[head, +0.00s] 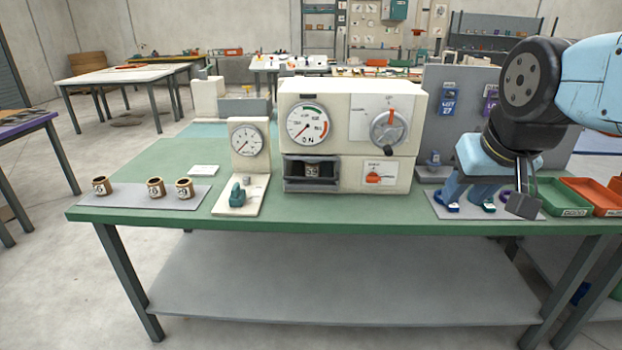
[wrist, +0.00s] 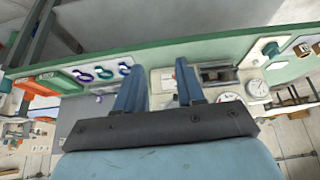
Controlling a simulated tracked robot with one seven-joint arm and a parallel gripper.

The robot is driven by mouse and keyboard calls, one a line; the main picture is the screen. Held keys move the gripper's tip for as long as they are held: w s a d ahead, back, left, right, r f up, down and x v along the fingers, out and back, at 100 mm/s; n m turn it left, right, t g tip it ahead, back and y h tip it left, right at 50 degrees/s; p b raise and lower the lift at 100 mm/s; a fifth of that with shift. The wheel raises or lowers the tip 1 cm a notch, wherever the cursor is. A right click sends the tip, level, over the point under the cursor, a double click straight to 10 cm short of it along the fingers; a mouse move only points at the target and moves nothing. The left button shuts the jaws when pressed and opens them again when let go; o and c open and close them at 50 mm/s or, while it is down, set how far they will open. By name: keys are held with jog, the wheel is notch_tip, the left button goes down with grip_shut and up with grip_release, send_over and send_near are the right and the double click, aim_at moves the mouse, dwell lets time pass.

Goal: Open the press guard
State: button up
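The cream press (head: 350,130) stands on the green bench in the middle of the head view. It has a round gauge, a dial with an orange pointer and a small orange switch. Its low front slot (head: 312,158) has a dark frame, and a small labelled cup (head: 312,170) shows inside; whether a clear guard covers the slot cannot be told. In the wrist view the slot (wrist: 218,75) lies right of the fingers. My gripper (head: 468,198) points down to the right of the press, apart from it. Its blue fingers (wrist: 157,65) are spread and nothing shows between them.
Blue, teal and purple rings (wrist: 104,73) lie on a grey mat near my gripper. Green (head: 562,197) and orange (head: 600,195) trays are at right. A gauge stand (head: 245,145) is left of the press. Three cups stand on a left mat (head: 140,198). The bench's front strip is clear.

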jog(key=w+a+f+n+t, duration=0.15)
jog(key=w+n, duration=0.25)
jog(key=w, duration=0.6)
jog(key=w+f+n+t+y, duration=0.1)
jog(key=w+f+n+t, duration=0.3)
jog(key=w, duration=0.6)
jog(key=w+a+f+n+t, duration=0.1)
jog(key=w+n, duration=0.4)
jog(key=w, duration=0.6)
jog(key=n+t+y, duration=0.2)
jog(key=n+y, duration=1)
jog(key=n, duration=0.3)
send_near(311, 179)
jog(key=d, duration=0.1)
jog(key=s+d, duration=0.1)
jog(key=d, duration=0.1)
jog(key=shift+s+f, duration=0.25)
jog(key=shift+f, duration=0.1)
jog(key=shift+s+a+f, duration=0.2)
jog(key=shift+f, duration=0.05)
jog(key=shift+y, duration=0.3)
jog(key=x, duration=1.3)
jog(key=shift+w+a, duration=0.25)
jog(key=shift+c, duration=0.4)
